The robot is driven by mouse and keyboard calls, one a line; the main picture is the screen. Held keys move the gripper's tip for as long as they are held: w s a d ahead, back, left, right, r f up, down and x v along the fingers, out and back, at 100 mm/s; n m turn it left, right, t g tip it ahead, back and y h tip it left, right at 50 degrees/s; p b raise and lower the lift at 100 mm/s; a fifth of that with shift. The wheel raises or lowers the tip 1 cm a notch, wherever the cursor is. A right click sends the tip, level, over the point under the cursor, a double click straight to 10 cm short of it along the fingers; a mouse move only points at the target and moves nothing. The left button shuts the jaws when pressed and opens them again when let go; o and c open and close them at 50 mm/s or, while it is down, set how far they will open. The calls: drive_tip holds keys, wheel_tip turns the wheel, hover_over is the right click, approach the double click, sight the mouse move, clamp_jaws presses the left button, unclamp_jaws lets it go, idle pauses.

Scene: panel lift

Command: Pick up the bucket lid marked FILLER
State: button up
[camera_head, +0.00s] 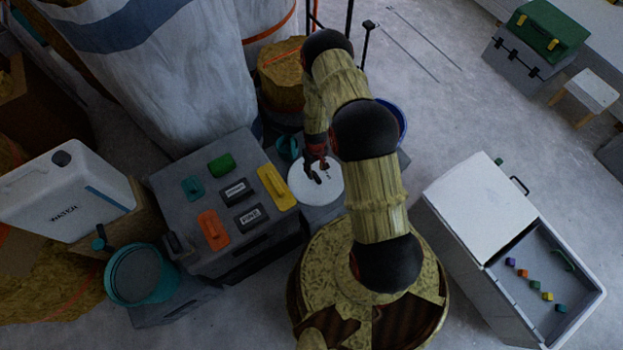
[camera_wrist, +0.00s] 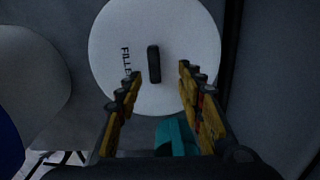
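The white round bucket lid (camera_head: 303,190) lies flat just right of the grey panel box in the head view. In the wrist view the lid (camera_wrist: 190,40) shows the word FILLER along its left side and a dark upright handle (camera_wrist: 153,64) at its middle. My gripper (camera_head: 318,170) is over the lid, with part of the lid hidden by it. In the wrist view my gripper (camera_wrist: 158,78) has its two fingers spread apart, with the handle ahead of and between the fingertips. Nothing is held. I cannot tell the exact height gap.
A grey box (camera_head: 165,205) with coloured handled panels stands left of the lid. A teal object (camera_wrist: 176,135) shows below the lid in the wrist view. A blue bucket (camera_head: 400,122) stands behind my arm. A grey chest (camera_head: 440,200) with coloured cubes is at right.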

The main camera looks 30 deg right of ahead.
sight(316, 176)
drive_tip(key=shift+w+d+f, duration=0.1)
drive_tip(key=shift+w+f, duration=0.1)
wheel_tip(316, 176, down, 2)
drive_tip(key=shift+f+b, duration=0.2)
drive_tip(key=shift+b, duration=0.3)
drive_tip(key=f, duration=0.1)
drive_tip(key=f+b, duration=0.1)
drive_tip(key=f, duration=0.1)
drive_tip(key=f+b, duration=0.1)
drive_tip(key=f, duration=0.1)
drive_tip(key=shift+d, duration=0.4)
drive_tip(key=shift+c, duration=1)
drive_tip(key=c, duration=0.7)
clamp_jaws()
